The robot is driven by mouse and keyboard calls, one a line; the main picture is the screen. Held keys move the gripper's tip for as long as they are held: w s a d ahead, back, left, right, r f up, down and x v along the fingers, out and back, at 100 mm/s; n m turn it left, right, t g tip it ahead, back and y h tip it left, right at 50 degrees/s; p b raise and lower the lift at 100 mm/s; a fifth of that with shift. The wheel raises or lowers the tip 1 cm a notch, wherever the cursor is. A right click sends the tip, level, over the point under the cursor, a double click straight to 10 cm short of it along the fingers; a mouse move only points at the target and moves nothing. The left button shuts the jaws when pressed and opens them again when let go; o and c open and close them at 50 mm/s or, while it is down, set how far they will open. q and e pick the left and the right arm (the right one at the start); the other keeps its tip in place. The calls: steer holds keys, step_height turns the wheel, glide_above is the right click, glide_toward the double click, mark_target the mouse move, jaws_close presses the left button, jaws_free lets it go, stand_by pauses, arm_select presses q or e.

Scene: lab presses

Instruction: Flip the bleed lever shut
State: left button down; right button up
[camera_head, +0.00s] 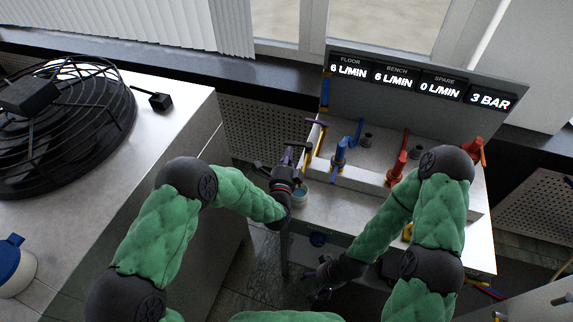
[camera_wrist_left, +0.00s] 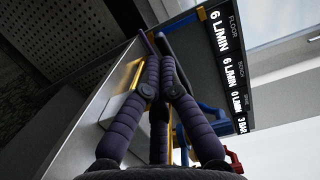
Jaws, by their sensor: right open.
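A purple lever (camera_head: 317,122) sits at the left end of the bench unit, by a yellow pipe (camera_head: 321,139). I take it to be the bleed lever, but no label shows. In the left wrist view a thin purple bar (camera_wrist_left: 147,41) lies right at the fingertips; contact cannot be told. My left gripper (camera_head: 289,158) is at the unit's left edge, just below and left of the lever. Its dark fingers (camera_wrist_left: 157,58) come together at the tips with nothing seen between them. My right gripper (camera_head: 318,283) is open and low, in front of the unit.
Blue valves (camera_head: 340,152) and red valves (camera_head: 397,167) stand on the unit to the right. The display panel (camera_head: 420,83) rises behind, reading 6, 6 and 0 L/MIN and 3 BAR. A black caged fan (camera_head: 105,125) lies on the left bench. A small cup (camera_head: 299,195) is beside my left gripper.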

arm_select(q)
steer(key=shift+w, duration=0.25)
steer(key=shift+w+a+r+b, duration=0.1)
steer(key=shift+w+r+b, duration=0.15)
steer(key=shift+w+b, duration=0.6)
